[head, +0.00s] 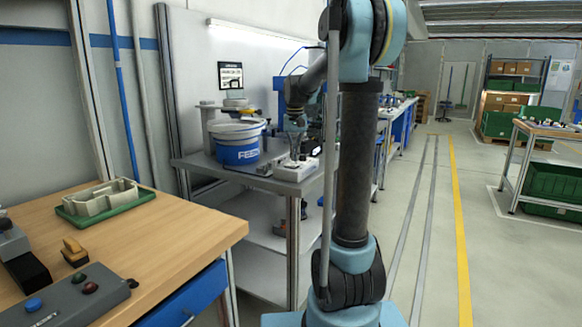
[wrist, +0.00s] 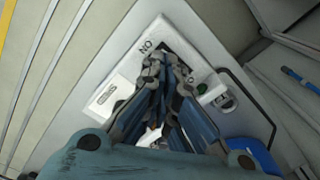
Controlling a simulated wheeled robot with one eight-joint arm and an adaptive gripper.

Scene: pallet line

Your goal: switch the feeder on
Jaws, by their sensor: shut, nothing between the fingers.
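The feeder (head: 238,152), a white and blue bowl-like unit with blue lettering, stands on the grey metal bench. A small white switch box (head: 297,169) lies on the bench to its right; it also shows in the wrist view (wrist: 184,42), with "ON" printed near its upper left end. My gripper (head: 295,157) is shut and empty, pointing down over the box. In the wrist view my gripper's fingertips (wrist: 166,66) cover the middle of the box, so the switch lever and its position are hidden. I cannot tell whether the fingertips touch it.
The grey bench (head: 200,167) has a lower shelf. A wooden table (head: 165,222) at the left front holds a green tray (head: 72,212) and a grey control box (head: 60,300) with buttons. Open floor with a yellow line (head: 459,220) lies to the right.

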